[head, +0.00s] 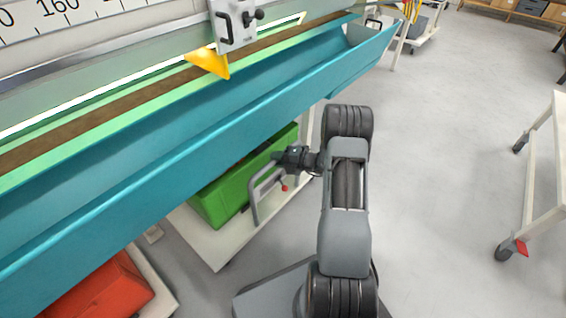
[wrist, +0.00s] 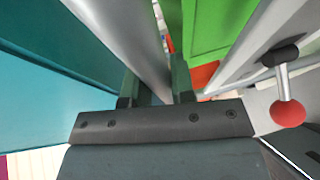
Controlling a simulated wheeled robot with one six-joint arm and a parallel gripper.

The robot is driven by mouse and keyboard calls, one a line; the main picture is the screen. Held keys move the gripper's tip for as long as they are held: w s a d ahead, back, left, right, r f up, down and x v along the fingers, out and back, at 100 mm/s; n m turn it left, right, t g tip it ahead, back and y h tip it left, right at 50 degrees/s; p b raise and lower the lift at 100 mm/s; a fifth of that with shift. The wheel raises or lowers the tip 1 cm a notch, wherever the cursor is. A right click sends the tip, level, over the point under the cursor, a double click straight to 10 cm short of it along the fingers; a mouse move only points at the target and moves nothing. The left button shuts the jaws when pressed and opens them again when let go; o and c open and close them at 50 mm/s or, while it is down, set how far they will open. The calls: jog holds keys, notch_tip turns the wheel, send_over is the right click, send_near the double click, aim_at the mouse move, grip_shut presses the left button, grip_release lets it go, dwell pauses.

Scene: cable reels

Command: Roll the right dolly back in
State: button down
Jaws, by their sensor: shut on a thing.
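The right dolly (head: 222,248) is a pale platform carrying a green crate (head: 225,195), partly under the teal trough. Its grey tube handle (head: 254,206) stands at the near right side. My gripper (head: 280,158) is at the upper end of this handle and shut on it. In the wrist view the grey handle bar (wrist: 128,35) runs between my fingers (wrist: 157,88), with the green crate (wrist: 212,25) just beyond. A lever with a red knob (wrist: 287,113) is to the right of my fingers. The trough hides the dolly's far part.
The teal trough (head: 190,140) runs diagonally just above the dolly. A red crate (head: 105,290) on another dolly is at lower left. A pale wheeled table (head: 545,150) stands at right. The grey floor (head: 440,130) between is clear.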

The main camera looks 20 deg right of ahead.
jog(key=shift+w+a, duration=0.2)
jog(key=shift+w, duration=0.4)
jog(key=c, duration=1.1)
grip_release()
jog(key=shift+w+a, duration=0.1)
jog(key=shift+a, duration=0.1)
jog(key=shift+o, duration=0.6)
jog(key=shift+d, duration=0.1)
jog(key=p+v, duration=0.4)
jog(key=v, duration=1)
jog(key=shift+r+p, duration=0.15)
jog(key=shift+p, duration=0.15)
